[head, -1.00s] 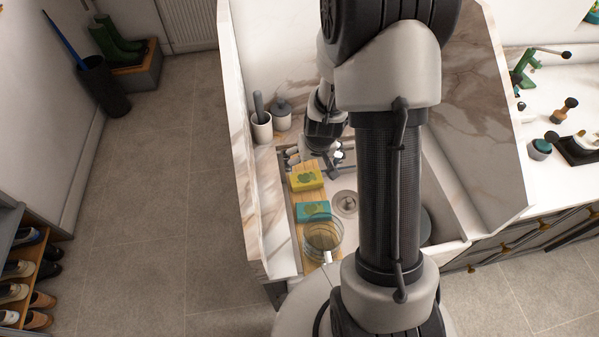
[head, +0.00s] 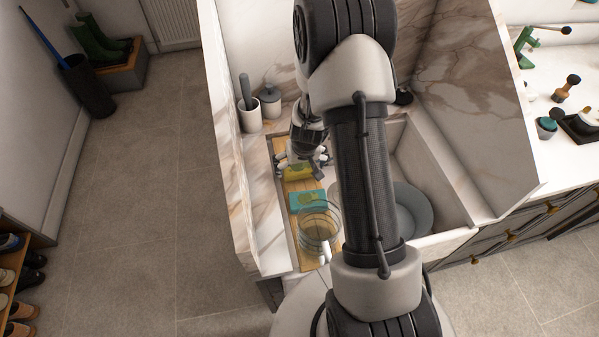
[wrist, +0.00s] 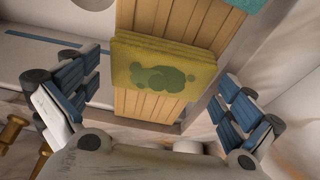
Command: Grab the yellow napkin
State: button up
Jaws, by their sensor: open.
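The yellow napkin (head: 297,172) is a folded yellow-green cloth with a dark green print. It lies on a slatted wooden board (head: 308,262) in the sink. In the head view my gripper (head: 303,170) is over it and hides part of it. In the wrist view the napkin (wrist: 163,72) lies between the two blue-padded fingers of my open gripper (wrist: 160,95), with a gap on both sides. The fingers do not visibly touch it.
A teal folded cloth (head: 307,201) lies on the board in front of the napkin, and a glass vessel (head: 319,228) stands nearer. A grey plate (head: 411,208) is in the basin at right. A white mortar (head: 250,116) and a lidded jar (head: 270,103) stand behind.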

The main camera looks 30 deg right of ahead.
jog(key=shift+w+f, duration=0.15)
jog(key=shift+f, duration=0.3)
jog(key=shift+r, duration=0.1)
jog(key=shift+c, duration=0.6)
jog(key=c, duration=0.6)
jog(key=shift+r, duration=0.1)
